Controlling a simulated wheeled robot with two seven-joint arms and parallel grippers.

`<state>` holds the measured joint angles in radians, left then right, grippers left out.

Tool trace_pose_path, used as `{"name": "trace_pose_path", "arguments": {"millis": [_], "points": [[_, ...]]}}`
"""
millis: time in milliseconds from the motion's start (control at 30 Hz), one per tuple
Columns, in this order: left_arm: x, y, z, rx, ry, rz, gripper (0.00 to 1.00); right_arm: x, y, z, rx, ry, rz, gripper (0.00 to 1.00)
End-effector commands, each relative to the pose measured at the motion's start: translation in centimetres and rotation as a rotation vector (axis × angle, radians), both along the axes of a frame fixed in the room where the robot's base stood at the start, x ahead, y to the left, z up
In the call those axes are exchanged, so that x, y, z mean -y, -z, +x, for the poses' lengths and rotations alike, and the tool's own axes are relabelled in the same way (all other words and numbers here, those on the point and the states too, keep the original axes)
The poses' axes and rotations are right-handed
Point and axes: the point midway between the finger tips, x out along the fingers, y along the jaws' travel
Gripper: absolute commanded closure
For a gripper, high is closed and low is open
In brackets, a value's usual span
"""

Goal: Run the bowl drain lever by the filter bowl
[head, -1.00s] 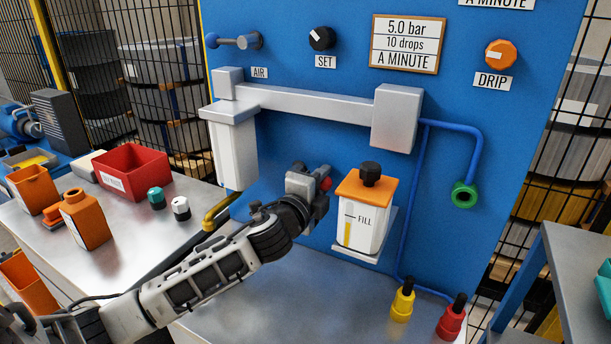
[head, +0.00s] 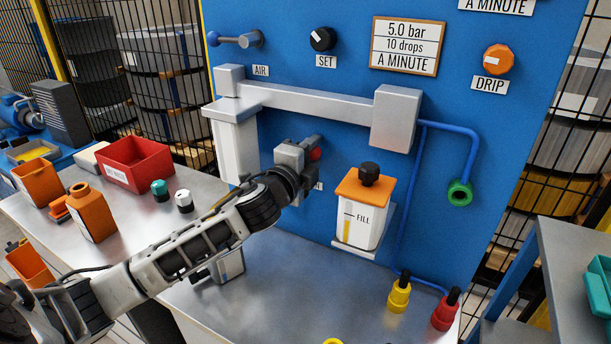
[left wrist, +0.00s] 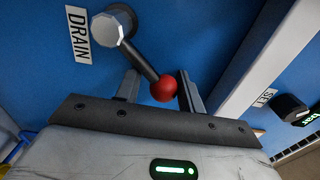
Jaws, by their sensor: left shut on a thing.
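The bowl drain lever is a dark rod with a red ball knob (left wrist: 164,89) on a grey pivot (left wrist: 113,24), beside the DRAIN label (left wrist: 78,35) in the left wrist view. My left gripper (left wrist: 160,92) is shut on the knob, one finger on each side. It also shows in the head view (head: 304,156), against the blue panel. The pale filter bowl (head: 236,150) hangs left of it under a grey head. My right gripper is not in view.
An orange-topped FILL container (head: 361,210) stands close to the right of my gripper. A grey pipe (head: 310,104) runs above it. Yellow (head: 399,298) and red (head: 445,314) fittings stand at the bench's right end. The bench (head: 290,285) is clear in the middle.

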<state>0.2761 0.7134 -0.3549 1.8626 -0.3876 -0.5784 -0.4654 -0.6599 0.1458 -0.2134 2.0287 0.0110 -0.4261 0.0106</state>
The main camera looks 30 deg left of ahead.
Motion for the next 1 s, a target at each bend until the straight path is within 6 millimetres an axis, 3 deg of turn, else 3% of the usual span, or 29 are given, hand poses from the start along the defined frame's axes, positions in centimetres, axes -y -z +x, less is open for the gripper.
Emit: {"name": "trace_pose_path", "arguments": {"millis": [200,500,700,1000], "points": [[-0.3,0.0,0.1,0.007,-0.009,0.007,0.74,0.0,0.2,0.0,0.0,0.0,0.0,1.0],[0.9,3.3,0.1,-0.004,-0.009,0.004,0.84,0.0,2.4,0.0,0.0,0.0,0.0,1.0],[1.8,5.2,0.1,-0.006,-0.009,0.002,0.84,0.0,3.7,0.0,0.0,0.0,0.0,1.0],[3.1,6.4,0.1,-0.009,0.004,-0.002,0.85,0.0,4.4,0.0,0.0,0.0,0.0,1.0]]}}
